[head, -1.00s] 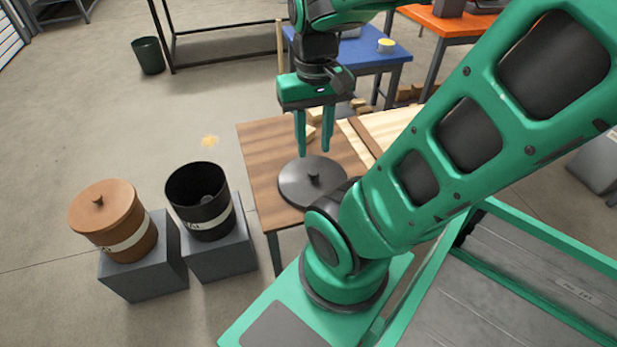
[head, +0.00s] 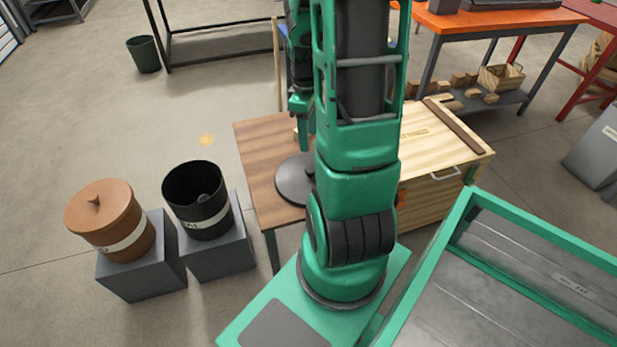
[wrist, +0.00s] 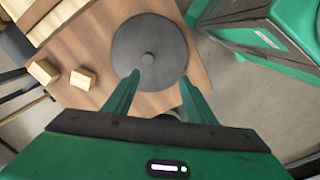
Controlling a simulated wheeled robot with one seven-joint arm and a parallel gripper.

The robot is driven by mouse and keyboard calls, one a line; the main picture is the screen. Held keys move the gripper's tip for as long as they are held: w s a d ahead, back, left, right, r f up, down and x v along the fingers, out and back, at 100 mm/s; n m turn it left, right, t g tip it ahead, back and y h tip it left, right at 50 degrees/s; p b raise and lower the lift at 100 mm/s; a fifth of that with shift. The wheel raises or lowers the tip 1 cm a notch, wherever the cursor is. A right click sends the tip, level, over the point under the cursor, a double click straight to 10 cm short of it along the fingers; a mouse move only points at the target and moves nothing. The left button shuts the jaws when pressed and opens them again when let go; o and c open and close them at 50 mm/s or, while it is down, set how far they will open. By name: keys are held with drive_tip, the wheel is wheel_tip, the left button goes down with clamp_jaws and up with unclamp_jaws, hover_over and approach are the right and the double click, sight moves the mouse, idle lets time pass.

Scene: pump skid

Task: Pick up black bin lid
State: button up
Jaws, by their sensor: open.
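The black bin lid (wrist: 150,45) lies flat on the brown wooden table, with its round knob (wrist: 148,59) upward, in the wrist view. In the head view the lid (head: 291,183) shows only its left part; my arm hides the rest. My gripper (wrist: 160,82) is open and empty in the wrist view, its two green fingers reaching toward the near edge of the lid, with the knob beyond the tips. In the head view my gripper (head: 304,135) is partly hidden by my arm. The open black bin (head: 199,203) stands on a grey block at left.
A brown bin with its lid on (head: 108,222) stands on another grey block (head: 142,262). Small wooden blocks (wrist: 82,79) lie on the table (head: 262,143). A wooden crate (head: 447,160) stands right of the table.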

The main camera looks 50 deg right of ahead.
sight(310, 169)
drive_tip(key=shift+w+d+f+n, duration=0.3)
drive_tip(key=shift+d+f+n, duration=0.2)
drive_tip(key=shift+f, duration=2.3)
drive_tip(key=shift+w+d+f+n, duration=0.3)
drive_tip(key=shift+d+f+n, duration=0.25)
drive_tip(key=shift+f, duration=2.3)
drive_tip(key=shift+w+d+f+n, duration=0.35)
drive_tip(key=shift+d+f, duration=0.3)
drive_tip(key=shift+f, duration=2.15)
drive_tip(key=shift+c, duration=0.6)
clamp_jaws()
drive_tip(key=shift+r, duration=0.15)
